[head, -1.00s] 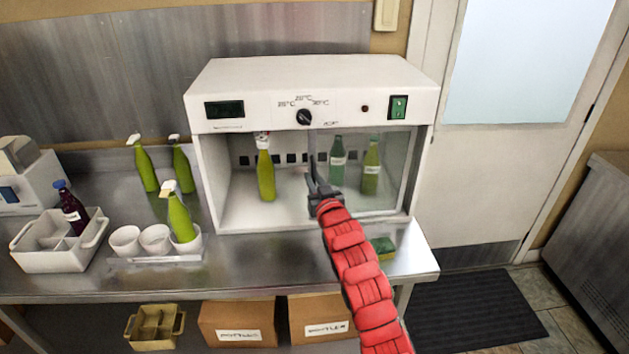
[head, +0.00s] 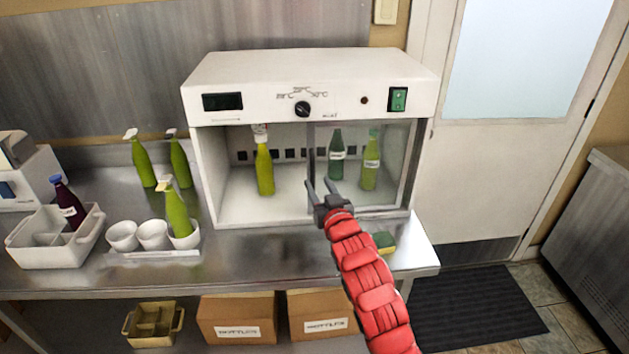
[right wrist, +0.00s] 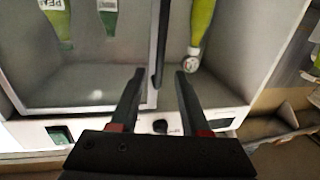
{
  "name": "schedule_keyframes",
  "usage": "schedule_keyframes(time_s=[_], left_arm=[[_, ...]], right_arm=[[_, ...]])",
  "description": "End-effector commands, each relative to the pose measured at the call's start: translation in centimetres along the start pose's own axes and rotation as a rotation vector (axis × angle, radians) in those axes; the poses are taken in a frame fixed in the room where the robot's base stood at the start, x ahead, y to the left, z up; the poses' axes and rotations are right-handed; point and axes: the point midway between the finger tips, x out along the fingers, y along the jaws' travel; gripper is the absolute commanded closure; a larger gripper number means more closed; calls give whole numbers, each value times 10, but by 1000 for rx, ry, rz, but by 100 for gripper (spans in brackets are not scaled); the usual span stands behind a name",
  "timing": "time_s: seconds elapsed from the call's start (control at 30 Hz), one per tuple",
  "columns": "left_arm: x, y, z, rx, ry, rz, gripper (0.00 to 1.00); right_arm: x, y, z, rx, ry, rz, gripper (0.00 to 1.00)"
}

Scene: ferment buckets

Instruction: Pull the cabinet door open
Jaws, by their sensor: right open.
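The white cabinet (head: 310,85) stands on the steel counter. Its glass door (head: 350,195) covers the right half of the front, and the left half is uncovered. In the right wrist view, the door (right wrist: 85,90) is at the left, and a dark upright handle (right wrist: 162,40) shows by its frame edge. My right gripper (head: 318,183) is open in front of the door's left edge. In the wrist view its fingertips (right wrist: 160,72) lie on either side of the handle's line. Contact cannot be told. My left gripper is not in view.
A green bottle (head: 265,170) stands in the uncovered half; two more are behind the glass. Spray bottles, white cups (head: 152,235) and a white caddy (head: 60,245) are on the counter at left. A sponge (head: 384,242) lies near the cabinet's front right.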

Motion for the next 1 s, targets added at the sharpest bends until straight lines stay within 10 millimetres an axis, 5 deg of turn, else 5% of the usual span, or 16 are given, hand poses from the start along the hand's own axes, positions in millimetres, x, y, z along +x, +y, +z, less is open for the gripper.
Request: schedule_keyframes(time_s=[0.5,1.0], left_arm=[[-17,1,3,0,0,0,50],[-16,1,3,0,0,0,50]], right_arm=[[-96,0,0,0,0,1,54],[-113,0,0,-1,-1,0,54]])
